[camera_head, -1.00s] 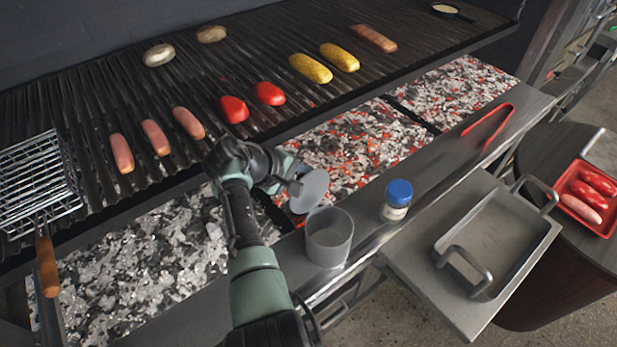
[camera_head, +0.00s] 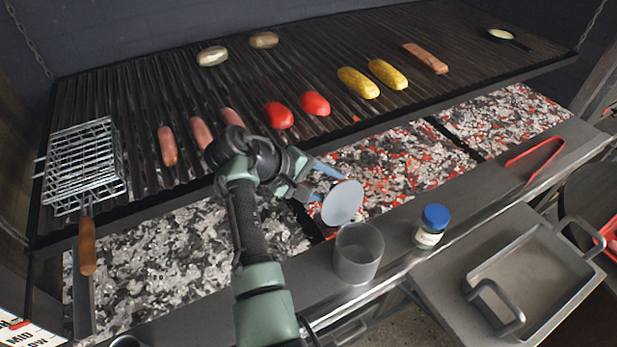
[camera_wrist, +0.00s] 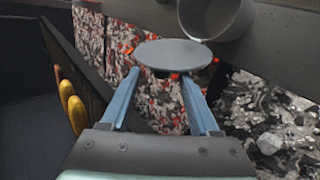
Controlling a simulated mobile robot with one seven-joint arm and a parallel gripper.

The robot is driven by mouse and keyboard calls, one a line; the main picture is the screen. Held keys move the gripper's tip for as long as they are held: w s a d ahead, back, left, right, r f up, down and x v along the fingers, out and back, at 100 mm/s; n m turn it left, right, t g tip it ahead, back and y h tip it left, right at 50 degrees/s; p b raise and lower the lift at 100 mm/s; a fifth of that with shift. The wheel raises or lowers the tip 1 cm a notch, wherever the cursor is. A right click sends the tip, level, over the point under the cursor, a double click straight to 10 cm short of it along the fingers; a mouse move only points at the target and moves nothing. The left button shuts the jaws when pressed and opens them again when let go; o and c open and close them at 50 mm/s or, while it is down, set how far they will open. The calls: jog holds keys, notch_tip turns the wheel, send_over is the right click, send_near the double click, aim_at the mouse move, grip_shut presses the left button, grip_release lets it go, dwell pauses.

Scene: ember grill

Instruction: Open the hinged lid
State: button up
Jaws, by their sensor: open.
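The grey cup (camera_head: 358,258) stands upright on the grill's front ledge. A round grey disc, which looks like its hinged lid (camera_head: 342,203), is raised at the far-left side of the cup's rim, so the cup's mouth is uncovered. The hinge itself cannot be made out. My gripper (camera_head: 318,182) is open just behind the lid. In the wrist view the lid (camera_wrist: 172,54) lies across the fingertips and partly hides them. The cup (camera_wrist: 214,16) is beyond it at the top. I cannot tell whether the fingers touch the lid.
A blue-capped jar (camera_head: 432,227) stands right of the cup. Red tongs (camera_head: 536,152) lie farther along the ledge. A handled metal pan (camera_head: 530,285) is at right. Hot coals (camera_head: 385,160) lie below the grate, where sausages and vegetables rest. A wire basket (camera_head: 84,165) is at left.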

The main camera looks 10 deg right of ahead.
jog(key=shift+b+v, duration=0.3)
jog(key=shift+v, duration=2.5)
jog(key=a+r+m+t+y, duration=0.45)
jog(key=r+t+y, duration=0.25)
jog(key=r+t, duration=0.5)
jog(key=s+r+t, duration=0.4)
jog(key=s+r, duration=0.2)
jog(key=r, duration=0.6)
jog(key=s+a+r+t+y, duration=0.1)
jog(key=s+r+t, duration=0.3)
jog(key=r, duration=0.8)
jog(key=s+r+t, duration=0.4)
jog(key=s+r, duration=0.4)
jog(key=r, duration=0.4)
jog(key=shift+a+m+y, duration=0.2)
jog(key=shift+m+y, duration=0.1)
jog(key=shift+m, duration=0.15)
